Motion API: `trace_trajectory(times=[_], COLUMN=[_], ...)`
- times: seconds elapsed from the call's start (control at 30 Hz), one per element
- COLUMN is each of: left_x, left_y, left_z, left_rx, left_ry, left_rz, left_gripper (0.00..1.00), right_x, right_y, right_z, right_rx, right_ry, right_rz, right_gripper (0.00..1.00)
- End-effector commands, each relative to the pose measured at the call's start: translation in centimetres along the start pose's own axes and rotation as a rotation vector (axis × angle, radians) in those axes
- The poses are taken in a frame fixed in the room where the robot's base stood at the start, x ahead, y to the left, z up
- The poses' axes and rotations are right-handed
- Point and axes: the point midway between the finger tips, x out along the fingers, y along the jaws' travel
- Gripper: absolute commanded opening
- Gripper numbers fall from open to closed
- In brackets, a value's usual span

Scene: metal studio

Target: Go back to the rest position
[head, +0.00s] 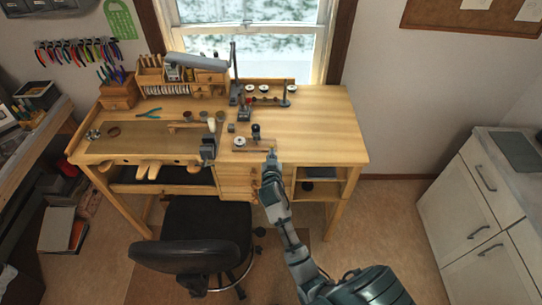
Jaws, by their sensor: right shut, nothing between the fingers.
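My right gripper (272,154) is at the front edge of the wooden workbench (325,130), at the end of my right arm, which reaches up from the bottom right. It is shut and empty. A small dark object (256,131) and a white round item (239,143) sit on the bench just beyond it and to its left. My left gripper is not in view.
A black chair (190,252) stands in front of the bench at left. White cabinets (470,200) stand at right. The bench's right end is clear. Small tools and a lamp (235,75) occupy its back and left. Open floor lies between bench and cabinets.

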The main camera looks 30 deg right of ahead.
Motion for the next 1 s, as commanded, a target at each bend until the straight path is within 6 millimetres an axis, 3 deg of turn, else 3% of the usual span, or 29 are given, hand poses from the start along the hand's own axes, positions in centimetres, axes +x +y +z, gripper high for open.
trace_trajectory(times=[0.5,0.57,0.63,0.77,0.87,1.0], left_x=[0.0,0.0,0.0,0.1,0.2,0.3], left_y=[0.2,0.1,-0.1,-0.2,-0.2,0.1], left_z=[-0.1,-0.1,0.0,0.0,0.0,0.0], left_rx=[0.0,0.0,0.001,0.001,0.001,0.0], left_ry=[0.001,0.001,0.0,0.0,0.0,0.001], left_rz=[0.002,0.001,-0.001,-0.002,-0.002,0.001], left_gripper=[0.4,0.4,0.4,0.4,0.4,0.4], right_x=[-0.3,-0.2,0.0,0.4,-0.3,-3.2], right_y=[-0.3,-0.4,-0.8,-2.2,-3.2,-3.4], right_z=[-0.1,0.4,2.2,9.5,17.7,29.3], right_rx=[-0.002,-0.008,-0.03,-0.116,-0.2,-0.304], right_ry=[0.002,-0.006,-0.032,-0.139,-0.254,-0.417], right_rz=[-0.001,-0.005,-0.021,-0.087,-0.159,-0.255], right_gripper=[0.0,0.0,0.0,0.0,0.0,0.0])
